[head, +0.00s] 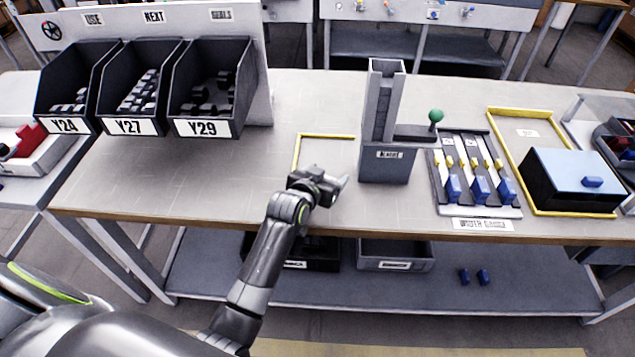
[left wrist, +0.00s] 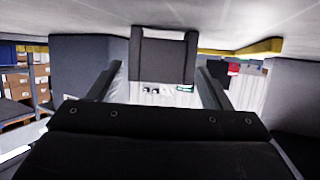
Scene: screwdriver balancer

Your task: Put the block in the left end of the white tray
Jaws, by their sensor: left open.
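My left gripper (head: 332,187) is low over the bench's front edge, left of the grey upright fixture. It is open. In the left wrist view, a dark grey block (left wrist: 163,60) with raised sides shows between and beyond the two fingers (left wrist: 160,85); I cannot tell whether they touch it. In the head view, the block is not clear beside the gripper. A whitish tray (head: 42,165) with red pieces stands on the side table at far left; I cannot tell whether it is the task's tray. My right gripper is not in view.
The grey fixture (head: 386,165) stands just right of my gripper. Dark bins (head: 208,128) with small parts stand at back left. A rack with blue-ended slides (head: 470,185) and a black box with a blue lid (head: 575,180) are right. The bench left of my gripper is clear.

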